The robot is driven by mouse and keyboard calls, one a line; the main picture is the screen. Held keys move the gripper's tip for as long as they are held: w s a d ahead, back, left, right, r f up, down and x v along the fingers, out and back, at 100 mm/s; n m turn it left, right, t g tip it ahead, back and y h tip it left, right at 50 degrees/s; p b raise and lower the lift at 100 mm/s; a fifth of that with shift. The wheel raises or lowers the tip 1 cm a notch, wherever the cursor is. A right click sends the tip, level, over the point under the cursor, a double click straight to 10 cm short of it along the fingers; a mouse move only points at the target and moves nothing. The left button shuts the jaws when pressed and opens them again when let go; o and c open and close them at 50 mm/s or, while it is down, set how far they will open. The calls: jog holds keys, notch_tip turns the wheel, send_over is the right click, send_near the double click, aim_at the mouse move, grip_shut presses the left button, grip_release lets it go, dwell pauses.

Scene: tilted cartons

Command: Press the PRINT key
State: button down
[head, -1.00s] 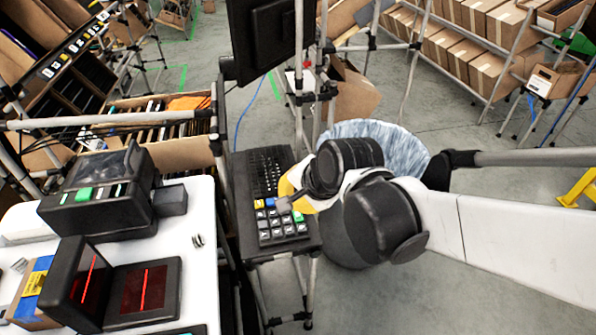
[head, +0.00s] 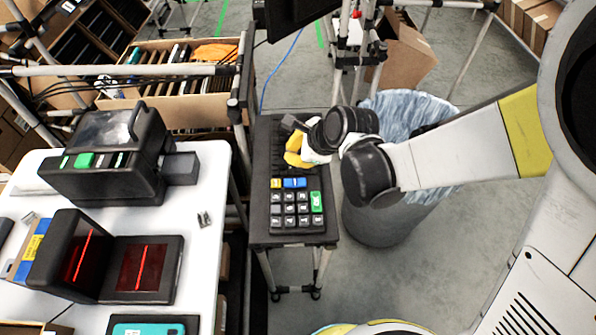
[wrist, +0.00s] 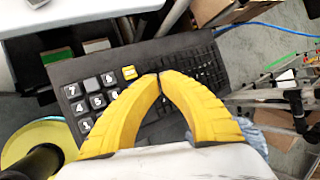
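A dark keypad (head: 295,205) sits at the near end of a narrow stand. It has several grey number keys, a yellow key (head: 276,183), blue keys (head: 295,183) and a tall green key (head: 316,201). The key labels are too small to read in the head view, so I cannot tell which is PRINT. My gripper (head: 292,158) is over the black keyboard, just beyond the coloured keys. In the wrist view its yellow fingers (wrist: 160,75) meet at the tips, empty, beside the yellow key (wrist: 129,72). The fingers hide part of the keypad there.
A white table (head: 205,240) at left holds a black device with a green button (head: 85,160) and a scanner with red lines (head: 140,267). A monitor (head: 290,15) hangs behind the stand. A lined bin (head: 385,220) stands to its right.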

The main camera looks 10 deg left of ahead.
jog(key=shift+f, duration=0.1)
jog(key=b, duration=0.7)
send_near(288, 176)
jog(key=x, duration=0.5)
jog(key=shift+w+a+r, duration=0.2)
jog(key=shift+a, duration=0.05)
jog(key=shift+f, duration=0.1)
dwell(0.5)
jog(key=shift+f+b, duration=0.3)
jog(key=shift+b, duration=0.25)
jog(key=shift+f+b, duration=0.4)
jog(key=shift+r, duration=0.15)
dwell(0.5)
jog(key=shift+r+p, duration=0.6)
jog(key=shift+r, duration=0.2)
jog(key=shift+r+p, duration=1.9)
jog(key=shift+r, duration=0.5)
